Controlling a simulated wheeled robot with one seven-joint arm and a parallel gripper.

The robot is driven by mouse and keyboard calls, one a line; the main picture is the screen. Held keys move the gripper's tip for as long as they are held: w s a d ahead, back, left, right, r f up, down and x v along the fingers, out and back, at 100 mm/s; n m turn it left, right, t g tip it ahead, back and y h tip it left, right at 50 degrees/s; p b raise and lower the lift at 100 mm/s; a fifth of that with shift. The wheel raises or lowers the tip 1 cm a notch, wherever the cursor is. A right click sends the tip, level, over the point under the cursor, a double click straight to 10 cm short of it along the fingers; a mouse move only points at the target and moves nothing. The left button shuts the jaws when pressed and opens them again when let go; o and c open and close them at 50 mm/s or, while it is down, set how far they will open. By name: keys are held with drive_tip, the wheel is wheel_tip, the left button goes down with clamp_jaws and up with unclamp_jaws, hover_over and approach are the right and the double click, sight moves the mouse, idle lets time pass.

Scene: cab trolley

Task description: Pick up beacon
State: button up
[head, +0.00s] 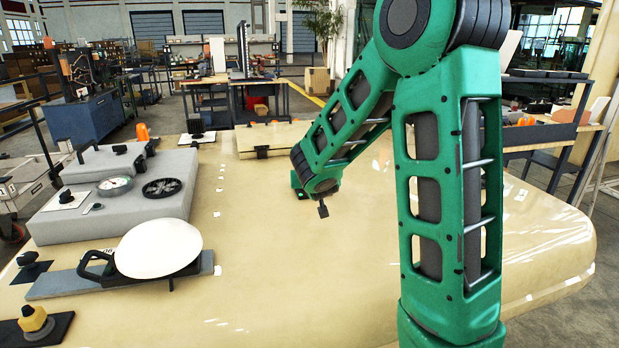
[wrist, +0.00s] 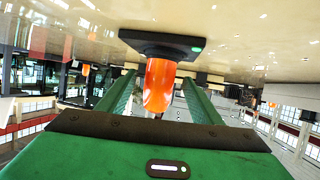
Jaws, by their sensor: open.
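The beacon (wrist: 160,85) is an orange cylinder on a dark base (wrist: 160,42) with a small green light, standing on the cream top, which appears upside down in the wrist view. My gripper (wrist: 157,76) is open, with one green finger on each side of the beacon. I cannot tell whether either finger touches it. In the head view my arm's end reaches down to the middle of the cream surface (head: 270,260). A dark piece with a green spot (head: 300,193) shows beside it there, and the beacon itself is hidden behind my arm.
A grey box (head: 120,205) with a gauge and a fan stands at the left. A white disc (head: 158,247) with a black handle lies in front of it. A yellow knob (head: 33,318) is at the lower left. A flat cream case (head: 265,138) sits at the back.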

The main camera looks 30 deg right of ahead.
drive_tip(key=shift+x, duration=1.6)
drive_tip(key=c, duration=1.2)
drive_tip(key=shift+c, duration=0.2)
drive_tip(key=shift+r, duration=0.6)
wheel_tip(320, 180, up, 3)
drive_tip(key=shift+f, duration=0.2)
drive_tip(key=a+r, duration=0.7)
drive_tip(key=a, duration=0.4)
drive_tip(key=shift+a, duration=0.35)
